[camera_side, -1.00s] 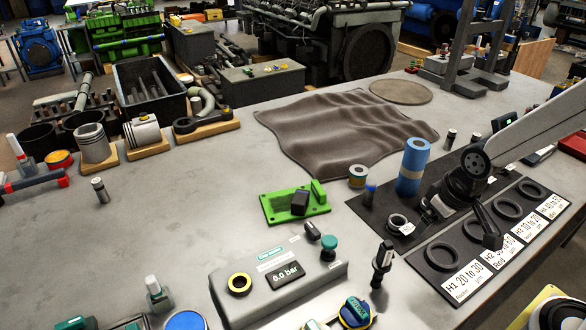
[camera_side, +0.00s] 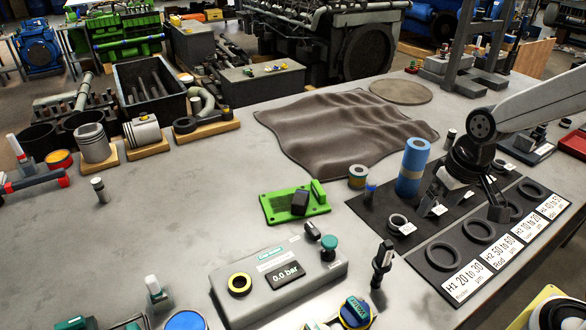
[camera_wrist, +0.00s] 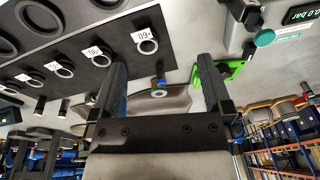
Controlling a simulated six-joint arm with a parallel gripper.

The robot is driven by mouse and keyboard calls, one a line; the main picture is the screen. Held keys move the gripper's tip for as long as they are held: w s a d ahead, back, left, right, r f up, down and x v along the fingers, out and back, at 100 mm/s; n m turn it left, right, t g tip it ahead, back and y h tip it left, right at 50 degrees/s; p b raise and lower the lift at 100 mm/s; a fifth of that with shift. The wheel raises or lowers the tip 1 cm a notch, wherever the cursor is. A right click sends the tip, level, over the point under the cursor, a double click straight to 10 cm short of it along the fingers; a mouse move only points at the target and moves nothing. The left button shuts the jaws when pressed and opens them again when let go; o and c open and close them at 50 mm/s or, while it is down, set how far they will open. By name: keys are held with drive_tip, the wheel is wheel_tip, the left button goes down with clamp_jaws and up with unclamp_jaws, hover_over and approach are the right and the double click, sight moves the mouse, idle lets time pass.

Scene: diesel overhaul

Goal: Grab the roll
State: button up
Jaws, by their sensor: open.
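A blue sliver beside the left finger there may be the roll, mostly hidden by the finger.
A small tape-like roll (camera_side: 357,177) stands left of the blue roll. A labelled ring (camera_side: 398,222) and the black ring tray (camera_side: 436,281) lie nearby. A green bracket (camera_side: 296,204) and a brown cloth (camera_side: 345,130) are to the left. Bare table lies further left.

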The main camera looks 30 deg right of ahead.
drive_tip(key=w+d+m+t+y, duration=0.3)
drive_tip(key=w+d+m+y, duration=0.7)
drive_tip(key=m, duration=0.8)
drive_tip(key=w+d+m+t+y, duration=0.2)
drive_tip(key=w+d+m+t, duration=0.2)
drive_tip(key=d+m+t, duration=0.65)
drive_tip(key=n+g, duration=0.3)
approach(415, 155)
wheel_tip(415, 155, down, 2)
drive_tip(key=w, duration=0.3)
drive_tip(key=shift+w+a+f+t, duration=0.15)
drive_tip(key=shift+w+a, duration=0.1)
drive_tip(key=shift+w, duration=0.2)
drive_tip(key=shift+w+a+f+t, duration=0.1)
drive_tip(key=shift+w+a, duration=0.15)
drive_tip(key=shift+w, duration=0.2)
drive_tip(key=shift+x, duration=2.6)
drive_tip(key=shift+r, duration=0.1)
